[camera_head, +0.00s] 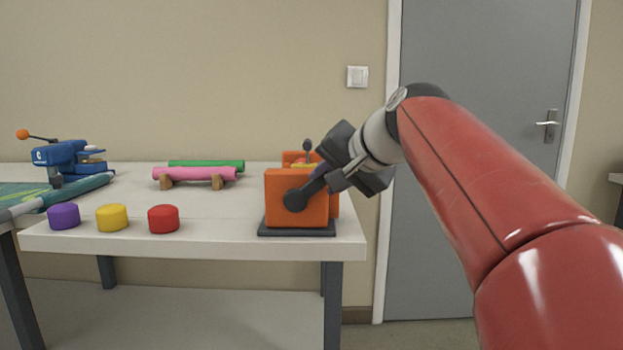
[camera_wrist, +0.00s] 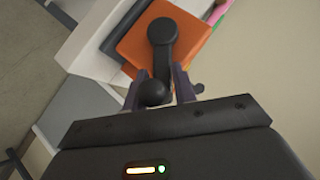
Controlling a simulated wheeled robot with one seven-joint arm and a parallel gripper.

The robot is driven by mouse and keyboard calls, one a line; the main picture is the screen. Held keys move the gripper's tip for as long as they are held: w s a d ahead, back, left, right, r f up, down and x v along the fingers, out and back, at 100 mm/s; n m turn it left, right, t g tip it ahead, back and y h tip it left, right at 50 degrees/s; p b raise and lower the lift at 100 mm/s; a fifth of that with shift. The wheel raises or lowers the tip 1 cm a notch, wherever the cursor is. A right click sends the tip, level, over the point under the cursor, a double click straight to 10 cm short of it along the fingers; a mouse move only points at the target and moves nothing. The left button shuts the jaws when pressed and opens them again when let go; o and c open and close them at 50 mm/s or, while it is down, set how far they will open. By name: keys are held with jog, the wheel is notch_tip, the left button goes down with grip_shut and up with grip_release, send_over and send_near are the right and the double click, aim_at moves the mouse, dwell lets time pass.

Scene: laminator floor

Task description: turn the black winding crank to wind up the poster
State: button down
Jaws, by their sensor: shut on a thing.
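The black winding crank (camera_head: 296,199) is on the front face of an orange winder box (camera_head: 284,218), which stands on a dark base at the right end of the table. The crank arm points up and to the right from its hub in the head view. In the wrist view the crank (camera_wrist: 162,38) runs from its hub on the orange face (camera_wrist: 136,45) to a round black knob (camera_wrist: 152,93). My gripper (camera_wrist: 160,88) is shut on the knob, one finger on each side. The poster cannot be made out clearly.
Purple (camera_head: 64,216), yellow (camera_head: 112,217) and red (camera_head: 163,219) round pieces line the table's (camera_head: 200,245) front edge. Pink (camera_head: 195,174) and green (camera_head: 206,164) rolls lie behind on wooden supports. A blue clamp-like device (camera_head: 65,158) stands at the far left. A grey door (camera_head: 480,200) is at the right.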

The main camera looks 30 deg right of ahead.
jog(key=shift+s+d+f, duration=0.15)
jog(key=shift+d+f, duration=0.15)
jog(key=shift+f, duration=0.35)
jog(key=shift+s+d+f+b, duration=0.1)
jog(key=shift+d+f+b, duration=0.05)
jog(key=shift+f+b, duration=0.2)
jog(key=c, duration=1.3)
grip_release()
jog(key=shift+o, duration=0.2)
jog(key=shift+r, duration=0.2)
jog(key=shift+r, duration=0.1)
jog(key=v, duration=0.7)
jog(key=shift+s+p, duration=0.35)
jog(key=shift+p, duration=0.05)
